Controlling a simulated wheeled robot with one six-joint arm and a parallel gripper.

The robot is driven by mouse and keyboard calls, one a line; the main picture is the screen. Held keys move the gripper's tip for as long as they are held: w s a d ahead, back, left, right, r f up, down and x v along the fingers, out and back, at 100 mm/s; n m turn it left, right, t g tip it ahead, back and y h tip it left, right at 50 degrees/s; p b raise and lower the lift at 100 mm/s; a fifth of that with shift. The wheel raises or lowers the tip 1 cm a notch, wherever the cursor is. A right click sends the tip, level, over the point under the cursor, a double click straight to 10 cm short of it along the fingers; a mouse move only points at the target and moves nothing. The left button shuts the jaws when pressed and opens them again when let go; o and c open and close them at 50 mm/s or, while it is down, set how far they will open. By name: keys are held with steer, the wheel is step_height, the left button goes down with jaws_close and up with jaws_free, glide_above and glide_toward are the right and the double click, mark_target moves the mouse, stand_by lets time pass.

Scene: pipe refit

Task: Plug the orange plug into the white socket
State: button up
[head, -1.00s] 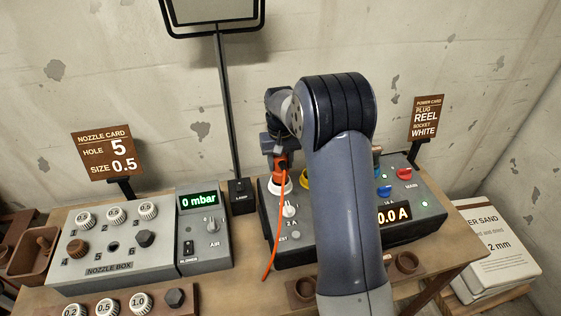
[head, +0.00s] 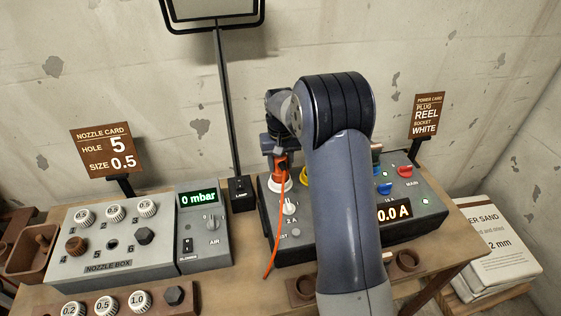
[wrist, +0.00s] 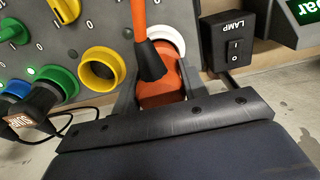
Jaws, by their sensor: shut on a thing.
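The orange plug (head: 280,169) with its orange cable stands over the white socket (head: 275,185) at the left end of the power box. In the wrist view the orange plug (wrist: 160,88) sits between the fingers of my gripper (wrist: 160,95), which is shut on it. The white socket's rim (wrist: 172,38) shows just beyond the plug. The plug's lower end is hidden, so I cannot tell how deep it sits. My gripper (head: 280,158) is partly hidden behind my arm in the head view.
A yellow socket (wrist: 100,70) is beside the white one, with green and blue sockets further along. A black plug (wrist: 42,100) sits near them. The lamp switch box (head: 241,195) stands close to the left. The nozzle box (head: 110,245) is further left.

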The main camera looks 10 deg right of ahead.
steer(key=shift+f, duration=0.3)
stand_by(0.4)
steer(key=shift+f, duration=0.3)
steer(key=shift+f+b, duration=0.6)
steer(key=shift+f, duration=0.05)
stand_by(0.4)
steer(key=o, duration=1.7)
steer(key=shift+r, duration=0.1)
steer(key=shift+o, duration=0.2)
steer(key=shift+r+p, duration=2.7)
steer(key=shift+r, duration=1.1)
